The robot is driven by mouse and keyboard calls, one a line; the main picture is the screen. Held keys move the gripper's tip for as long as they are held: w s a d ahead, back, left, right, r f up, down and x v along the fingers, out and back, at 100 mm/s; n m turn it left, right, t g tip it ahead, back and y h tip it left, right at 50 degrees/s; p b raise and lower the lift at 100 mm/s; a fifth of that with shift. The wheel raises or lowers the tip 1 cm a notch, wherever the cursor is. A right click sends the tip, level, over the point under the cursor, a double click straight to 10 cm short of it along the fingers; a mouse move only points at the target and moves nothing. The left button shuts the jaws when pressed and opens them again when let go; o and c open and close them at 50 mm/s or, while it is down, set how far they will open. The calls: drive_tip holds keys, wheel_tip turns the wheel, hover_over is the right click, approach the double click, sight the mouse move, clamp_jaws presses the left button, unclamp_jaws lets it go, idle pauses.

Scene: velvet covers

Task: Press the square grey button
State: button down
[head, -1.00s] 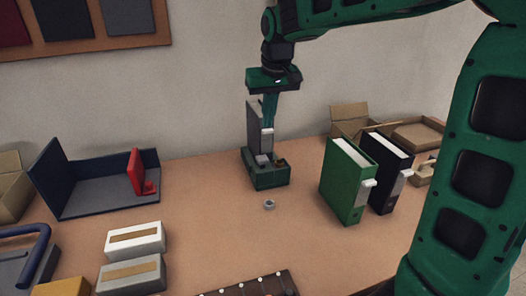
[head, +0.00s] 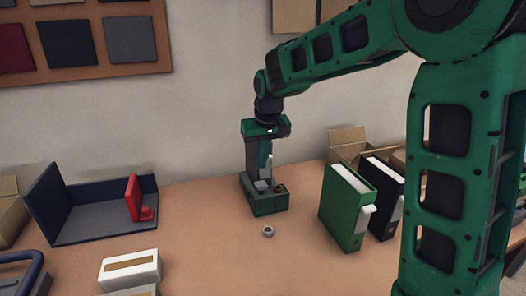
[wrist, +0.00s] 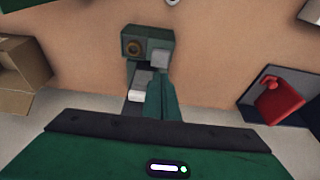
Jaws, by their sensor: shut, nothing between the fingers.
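A green device (head: 268,205) stands on the table by the wall, with a grey upright at its back. On its top are a square grey button (head: 262,185) and, to the right, a round brass-coloured knob (head: 280,189). In the wrist view the square grey button (wrist: 159,57) lies right of the round knob (wrist: 133,47). My gripper (head: 265,164) points down above the button, in front of the upright. In the wrist view its shut green fingers (wrist: 161,74) reach up to the button's near edge. I cannot tell whether they touch it.
A green binder (head: 345,210) and a dark binder (head: 388,195) stand to the right. A blue open tray (head: 95,220) with a red object (head: 135,197) is on the left. A small grey ring (head: 268,231) lies in front of the device. The table around the ring is clear.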

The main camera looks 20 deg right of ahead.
sight(261, 185)
drive_tip(key=x, duration=0.5)
drive_tip(key=shift+s+f, duration=0.2)
drive_tip(key=shift+s, duration=0.2)
drive_tip(key=shift+f, duration=0.6)
drive_tip(key=shift+f, duration=0.1)
wheel_tip(261, 185, down, 2)
drive_tip(key=shift+f, duration=0.1)
drive_tip(key=shift+s+f, duration=0.1)
drive_tip(key=shift+f, duration=0.1)
wheel_tip(261, 185, up, 5)
drive_tip(key=shift+d, duration=0.1)
drive_tip(key=v, duration=0.9)
drive_tip(key=shift+r, duration=0.2)
